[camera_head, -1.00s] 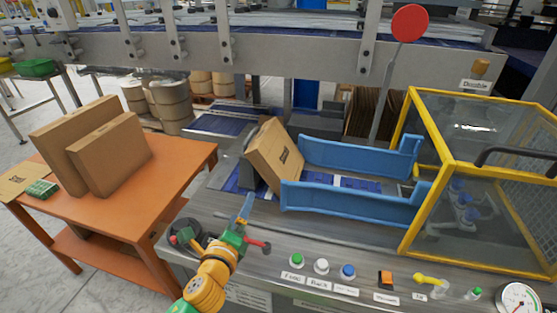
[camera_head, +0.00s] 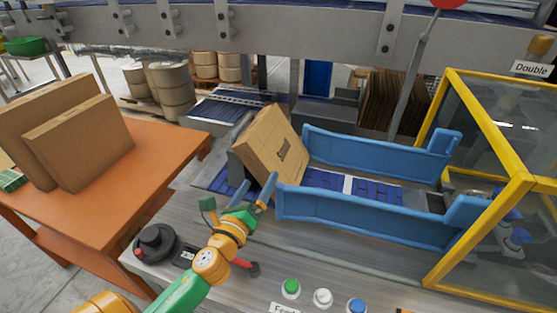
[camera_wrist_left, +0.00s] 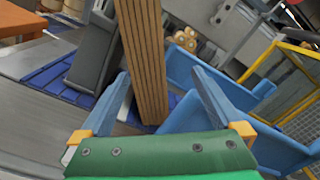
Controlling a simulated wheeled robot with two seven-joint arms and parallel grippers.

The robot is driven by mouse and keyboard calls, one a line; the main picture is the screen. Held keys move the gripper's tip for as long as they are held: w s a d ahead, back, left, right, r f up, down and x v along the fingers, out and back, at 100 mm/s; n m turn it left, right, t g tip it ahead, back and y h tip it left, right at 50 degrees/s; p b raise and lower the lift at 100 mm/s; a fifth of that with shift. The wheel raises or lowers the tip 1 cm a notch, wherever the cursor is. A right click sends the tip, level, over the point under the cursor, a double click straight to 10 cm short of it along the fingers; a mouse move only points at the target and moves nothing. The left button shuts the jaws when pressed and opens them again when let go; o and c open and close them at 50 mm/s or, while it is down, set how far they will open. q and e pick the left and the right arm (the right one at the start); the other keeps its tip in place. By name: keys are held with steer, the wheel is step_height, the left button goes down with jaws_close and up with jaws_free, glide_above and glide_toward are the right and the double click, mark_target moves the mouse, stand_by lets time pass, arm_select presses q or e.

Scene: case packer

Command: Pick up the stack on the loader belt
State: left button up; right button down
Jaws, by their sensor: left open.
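The stack (camera_head: 280,150) of flat brown cardboard leans tilted on the blue loader belt (camera_head: 330,181). In the left wrist view the stack (camera_wrist_left: 145,60) shows edge-on as several layers. My left gripper (camera_head: 255,190) is open and empty at the near lower end of the stack. In the left wrist view its two fingers (camera_wrist_left: 161,78) lie on either side of the stack's edge, with a gap on the right side. I cannot tell how far the tips reach past the edge. My right gripper is out of view.
Blue guide rails (camera_head: 375,215) flank the belt right of the stack. A grey backrest (camera_wrist_left: 95,55) stands left of it. A yellow-framed guard (camera_head: 480,180) is at the right. Buttons (camera_head: 323,297) and a black knob (camera_head: 154,241) line the near panel. An orange table (camera_head: 150,165) holds boxes.

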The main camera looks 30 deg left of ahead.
mark_target(266, 177)
arm_select(q)
step_height(266, 177, down, 2)
steer(key=shift+f+b, duration=0.25)
steer(key=shift+b, duration=0.4)
steer(key=x, duration=0.6)
steer(key=shift+w+r+p, duration=0.1)
steer(key=shift+w+p, duration=0.05)
steer(key=shift+p, duration=0.15)
steer(key=x, duration=0.4)
steer(key=f+b+x, duration=0.1)
steer(key=x, duration=0.1)
steer(key=shift+a, duration=0.1)
steer(key=shift+s, duration=0.2)
steer(key=shift+c, duration=1.3)
jaws_close()
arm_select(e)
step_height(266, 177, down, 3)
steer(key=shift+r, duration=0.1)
